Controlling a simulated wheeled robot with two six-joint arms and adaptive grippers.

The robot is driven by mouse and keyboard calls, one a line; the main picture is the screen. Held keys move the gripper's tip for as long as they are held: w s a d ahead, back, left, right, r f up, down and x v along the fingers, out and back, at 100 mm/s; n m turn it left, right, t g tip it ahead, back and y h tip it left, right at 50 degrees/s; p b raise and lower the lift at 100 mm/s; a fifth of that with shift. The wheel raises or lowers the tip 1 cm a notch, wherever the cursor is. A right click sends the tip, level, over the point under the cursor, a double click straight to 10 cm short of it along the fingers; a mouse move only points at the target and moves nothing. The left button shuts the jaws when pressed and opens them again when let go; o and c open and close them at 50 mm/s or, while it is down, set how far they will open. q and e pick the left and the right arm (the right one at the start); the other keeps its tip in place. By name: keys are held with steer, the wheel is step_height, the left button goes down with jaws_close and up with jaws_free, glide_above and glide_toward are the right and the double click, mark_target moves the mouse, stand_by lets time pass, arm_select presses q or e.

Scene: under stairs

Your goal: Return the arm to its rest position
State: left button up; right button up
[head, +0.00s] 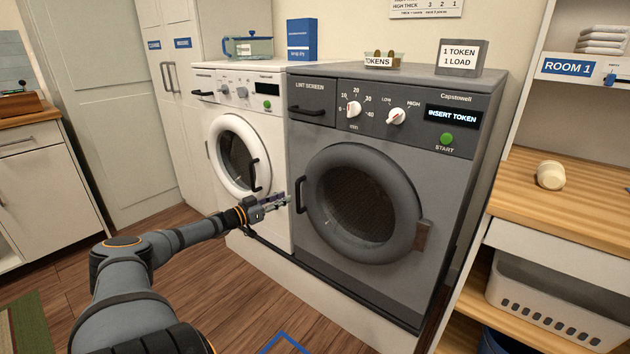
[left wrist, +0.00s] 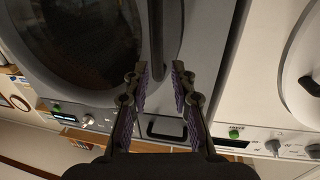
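My left gripper (head: 280,202) is in front of the grey dryer (head: 345,275), just left of the vertical black handle (head: 300,195) of its round door (head: 388,212). The door looks shut. In the left wrist view my left gripper (left wrist: 160,72) is open, its two fingers apart. That view is upside down, and the handle (left wrist: 157,35) shows beyond the fingertips, in line with the gap. I cannot tell whether the fingers touch it. Nothing is held. My right gripper is in neither view.
A white washer (head: 270,200) stands left of the dryer. A token dish (head: 383,62) and sign (head: 461,58) stand on the dryer. Floor (head: 200,285) is open at left.

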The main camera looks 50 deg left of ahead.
arm_select(q)
steer(key=shift+f, duration=0.1)
